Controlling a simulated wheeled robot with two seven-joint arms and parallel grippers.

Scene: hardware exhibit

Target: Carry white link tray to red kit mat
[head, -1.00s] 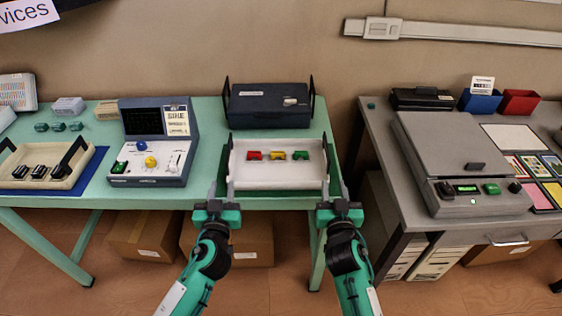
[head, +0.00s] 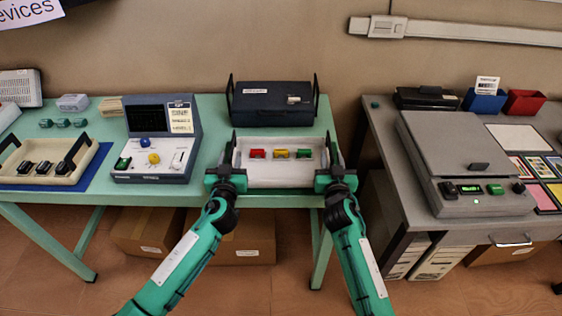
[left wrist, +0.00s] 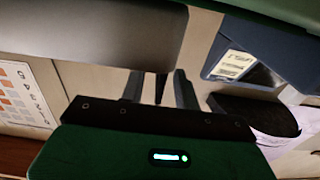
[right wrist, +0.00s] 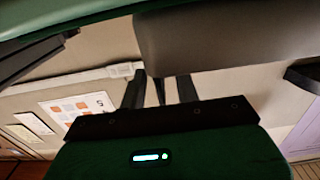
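The white link tray (head: 280,176) sits on the green table, in front of a dark case, holding red (head: 257,153), yellow (head: 281,153) and green (head: 304,153) pieces. It has an upright dark handle at each end. My left gripper (head: 228,170) is at its left handle and my right gripper (head: 334,170) at its right handle. In the left wrist view the fingers (left wrist: 160,90) are apart with a thin dark strip between them; the right wrist view shows the same between its fingers (right wrist: 161,90). I see no red kit mat.
A beige tray (head: 83,176) on a blue mat and a control console (head: 152,174) stand to the left. The dark case (head: 272,104) is behind the white tray. A grey device (head: 450,150) stands on the right desk, across a gap. Boxes lie below.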

